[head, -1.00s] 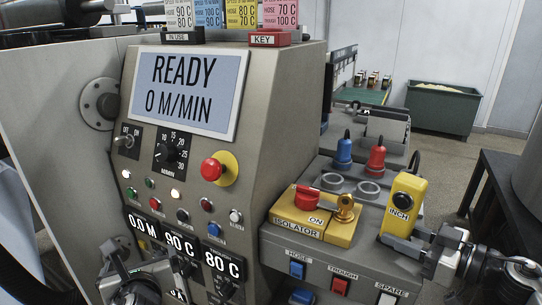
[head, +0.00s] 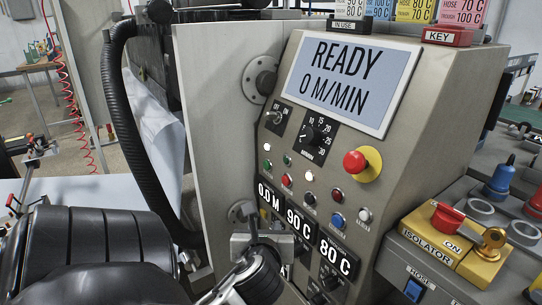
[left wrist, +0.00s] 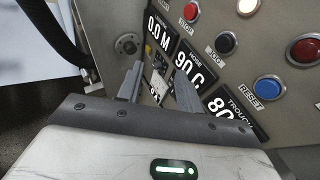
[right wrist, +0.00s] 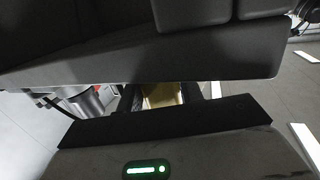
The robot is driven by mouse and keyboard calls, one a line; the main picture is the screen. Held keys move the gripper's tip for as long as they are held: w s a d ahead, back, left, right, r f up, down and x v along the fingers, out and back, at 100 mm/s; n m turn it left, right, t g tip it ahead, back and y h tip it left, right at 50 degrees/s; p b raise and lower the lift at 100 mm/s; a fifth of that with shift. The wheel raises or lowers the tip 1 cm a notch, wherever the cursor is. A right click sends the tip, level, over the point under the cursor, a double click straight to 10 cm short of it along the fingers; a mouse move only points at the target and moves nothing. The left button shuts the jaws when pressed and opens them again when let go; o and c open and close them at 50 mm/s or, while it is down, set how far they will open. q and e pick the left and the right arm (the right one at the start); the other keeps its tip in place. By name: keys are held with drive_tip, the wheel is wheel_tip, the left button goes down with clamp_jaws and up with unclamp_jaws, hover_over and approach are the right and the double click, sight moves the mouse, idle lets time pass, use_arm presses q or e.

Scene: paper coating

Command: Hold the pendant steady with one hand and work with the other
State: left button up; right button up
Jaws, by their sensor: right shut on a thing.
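The yellow pendant is outside the head view. In the right wrist view a yellow piece, apparently the pendant (right wrist: 163,95), shows between the dark fingers of my right gripper (right wrist: 163,100), which is shut on it. Most of it is hidden by a dark shape above. My left gripper (head: 252,232) is in front of the machine's control panel (head: 335,190), by the lower readouts. In the left wrist view its two fingers (left wrist: 157,85) stand apart with nothing held between them. Readouts 0.0 M, 90 C and 80 C (left wrist: 190,70) show just beyond them.
The screen (head: 346,83) reads READY, 0 M/MIN. A red emergency button (head: 356,162) and several small buttons sit above the readouts. A yellow isolator (head: 430,235) with a key, and blue and red plugs (head: 500,178), are at right. A black hose (head: 118,110) hangs at left.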

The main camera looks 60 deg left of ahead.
use_arm(q)
clamp_jaws()
idle(1.3)
